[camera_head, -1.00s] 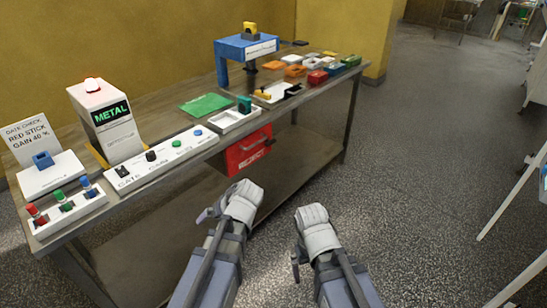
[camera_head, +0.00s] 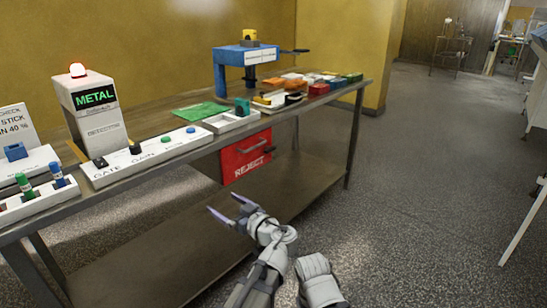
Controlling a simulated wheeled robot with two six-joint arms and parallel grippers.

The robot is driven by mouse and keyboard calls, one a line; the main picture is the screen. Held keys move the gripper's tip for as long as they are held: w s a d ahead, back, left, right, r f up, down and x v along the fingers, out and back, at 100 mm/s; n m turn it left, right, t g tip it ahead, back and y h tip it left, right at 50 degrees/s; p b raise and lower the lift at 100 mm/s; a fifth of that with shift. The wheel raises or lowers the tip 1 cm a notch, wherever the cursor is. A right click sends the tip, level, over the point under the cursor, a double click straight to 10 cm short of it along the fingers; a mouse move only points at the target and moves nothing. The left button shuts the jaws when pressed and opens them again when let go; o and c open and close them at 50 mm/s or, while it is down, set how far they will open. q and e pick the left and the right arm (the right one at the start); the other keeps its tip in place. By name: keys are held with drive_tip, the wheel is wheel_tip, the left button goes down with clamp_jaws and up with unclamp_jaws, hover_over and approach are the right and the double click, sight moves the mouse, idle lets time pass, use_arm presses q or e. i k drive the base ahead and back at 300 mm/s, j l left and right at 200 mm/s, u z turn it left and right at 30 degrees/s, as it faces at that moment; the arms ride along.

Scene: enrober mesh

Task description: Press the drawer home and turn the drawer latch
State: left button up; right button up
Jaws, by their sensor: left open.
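The table (camera_head: 140,184) carries a metal detector (camera_head: 94,110) with a red lamp, a white control strip (camera_head: 145,158), a green sheet (camera_head: 202,112) and a blue stand (camera_head: 246,54). Several coloured blocks lie at its far end. A lower shelf (camera_head: 150,245) runs beneath.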

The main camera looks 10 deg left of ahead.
sight(268, 149)
drive_tip(key=i+l, duration=0.95)
drive_tip(key=i+j, duration=0.2)
drive_tip(key=j, duration=0.2)
drive_tip(key=k+u, duration=0.05)
